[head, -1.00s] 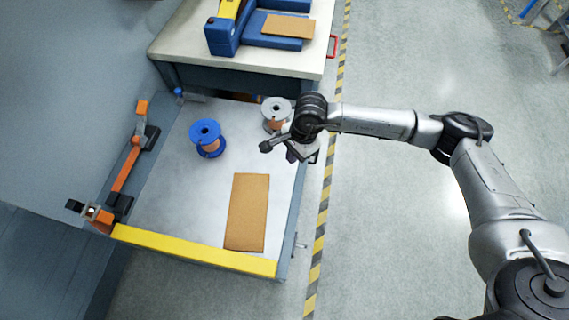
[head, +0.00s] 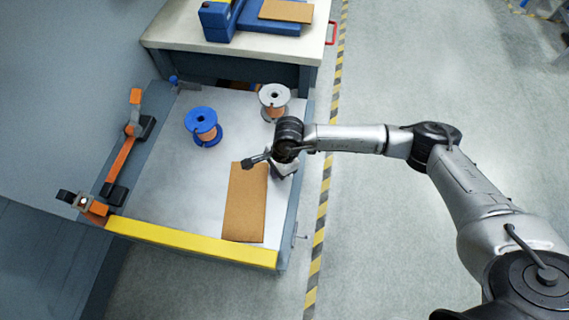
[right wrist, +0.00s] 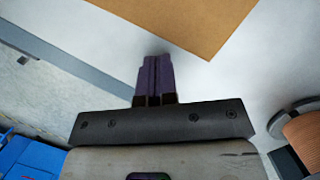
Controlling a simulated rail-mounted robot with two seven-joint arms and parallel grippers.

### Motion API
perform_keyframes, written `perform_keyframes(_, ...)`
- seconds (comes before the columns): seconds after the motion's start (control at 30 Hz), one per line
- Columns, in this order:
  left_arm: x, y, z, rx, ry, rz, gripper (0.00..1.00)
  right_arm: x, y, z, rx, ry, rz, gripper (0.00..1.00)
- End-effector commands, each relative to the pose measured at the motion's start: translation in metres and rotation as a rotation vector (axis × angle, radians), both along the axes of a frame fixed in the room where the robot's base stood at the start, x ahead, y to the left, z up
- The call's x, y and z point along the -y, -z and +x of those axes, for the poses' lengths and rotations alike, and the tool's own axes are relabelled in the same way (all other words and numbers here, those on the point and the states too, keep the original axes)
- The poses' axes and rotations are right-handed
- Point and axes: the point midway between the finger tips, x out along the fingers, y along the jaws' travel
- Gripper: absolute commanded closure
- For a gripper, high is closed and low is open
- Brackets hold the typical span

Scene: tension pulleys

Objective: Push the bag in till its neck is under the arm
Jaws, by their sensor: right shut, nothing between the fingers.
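A second flat brown piece (head: 246,205) lies on the grey work surface. My right gripper (head: 283,174) is over the right side of that surface, beside the second piece's far end. In the right wrist view its dark fingers (right wrist: 154,72) are shut and empty, with the brown piece (right wrist: 190,20) beyond them. My left gripper is not in view.
A blue spool (head: 203,127) and a grey spool (head: 273,102) stand behind the gripper. A yellow bar (head: 190,242) edges the front; an orange lever (head: 123,157) stands at left. A red handle (head: 332,32) sticks out from the white bench.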

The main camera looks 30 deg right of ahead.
Motion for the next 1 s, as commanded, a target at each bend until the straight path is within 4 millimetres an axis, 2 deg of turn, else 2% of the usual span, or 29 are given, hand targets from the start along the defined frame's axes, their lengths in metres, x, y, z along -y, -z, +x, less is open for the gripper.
perform_keyframes(0.2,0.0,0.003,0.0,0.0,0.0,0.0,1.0,-0.013,0.0,0.0,0.0,0.0,0.0,1.0)
perform_keyframes(0.63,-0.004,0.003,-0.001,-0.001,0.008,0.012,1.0,-0.017,-0.001,0.0,0.0,-0.001,0.0,1.0)
perform_keyframes(0.9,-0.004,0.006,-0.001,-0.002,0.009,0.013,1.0,-0.068,0.0,-0.002,0.001,-0.004,0.003,1.0)
perform_keyframes(1.0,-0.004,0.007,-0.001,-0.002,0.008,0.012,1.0,-0.08,0.0,-0.003,0.0,-0.003,0.002,1.0)
